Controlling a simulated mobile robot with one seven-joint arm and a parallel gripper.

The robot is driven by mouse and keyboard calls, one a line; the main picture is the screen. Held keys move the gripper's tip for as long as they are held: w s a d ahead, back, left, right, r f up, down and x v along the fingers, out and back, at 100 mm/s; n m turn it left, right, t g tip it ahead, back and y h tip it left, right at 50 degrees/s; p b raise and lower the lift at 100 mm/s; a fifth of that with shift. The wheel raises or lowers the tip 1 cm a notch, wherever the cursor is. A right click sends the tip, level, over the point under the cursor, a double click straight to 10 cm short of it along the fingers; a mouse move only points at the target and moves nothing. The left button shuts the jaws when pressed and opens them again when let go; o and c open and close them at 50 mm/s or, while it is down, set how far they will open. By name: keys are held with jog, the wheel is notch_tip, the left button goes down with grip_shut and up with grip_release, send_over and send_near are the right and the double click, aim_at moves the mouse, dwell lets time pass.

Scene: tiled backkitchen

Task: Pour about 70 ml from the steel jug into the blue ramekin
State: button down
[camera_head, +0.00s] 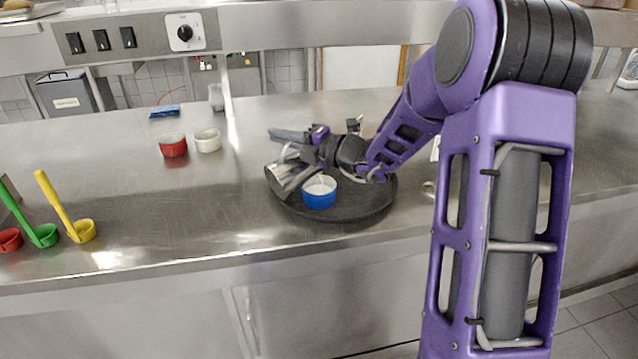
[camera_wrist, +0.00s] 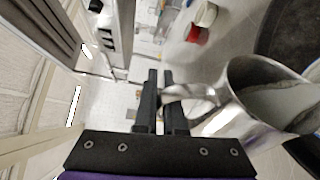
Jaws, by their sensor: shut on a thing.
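The steel jug (camera_head: 287,181) is strongly tilted above the black round tray, just left of the blue ramekin (camera_head: 319,196). My gripper (camera_head: 288,137) is shut on the jug's handle, behind and above the jug. In the wrist view the fingers (camera_wrist: 160,78) close on the handle, and the jug (camera_wrist: 247,112) shows whitish liquid inside. The ramekin stands upright on the tray and its inside looks white; I cannot tell the liquid level in it. No stream is clearly visible. The ramekin is not visible in the wrist view.
The black tray (camera_head: 352,208) lies near the counter's front edge. A red ramekin (camera_head: 172,147) and a cream ramekin (camera_head: 207,141) stand behind left. Green (camera_head: 46,235) and yellow (camera_head: 84,232) long-handled scoops stand at far left. The steel counter between is clear.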

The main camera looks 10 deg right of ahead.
jog(key=shift+w+d+r+m+p, duration=0.15)
jog(key=shift+d+m+p, duration=0.15)
jog(key=shift+p, duration=0.25)
dwell(0.4)
jog(key=a+f+n+b, duration=0.1)
jog(key=b, duration=0.1)
jog(key=s+a+f+b, duration=0.1)
jog(key=b, duration=0.2)
jog(key=shift+f+n, duration=0.1)
jog(key=shift+n, duration=0.3)
jog(key=shift+s+a+r+n+g+h+p, duration=0.2)
jog(key=shift+a+r+n+g+h+p, duration=0.1)
jog(key=shift+a+r+n+h, duration=0.3)
jog(key=shift+f, duration=0.1)
jog(key=shift+s+a+f+n+b, duration=0.2)
jog(key=shift+a+f+n+b, duration=0.2)
jog(key=shift+n+b, duration=0.2)
jog(key=shift+s+a+n+h, duration=0.15)
jog(key=shift+a+n+h, duration=0.15)
jog(key=shift+n+h, duration=0.2)
jog(key=shift+f+b, duration=0.1)
jog(key=shift+b, duration=0.25)
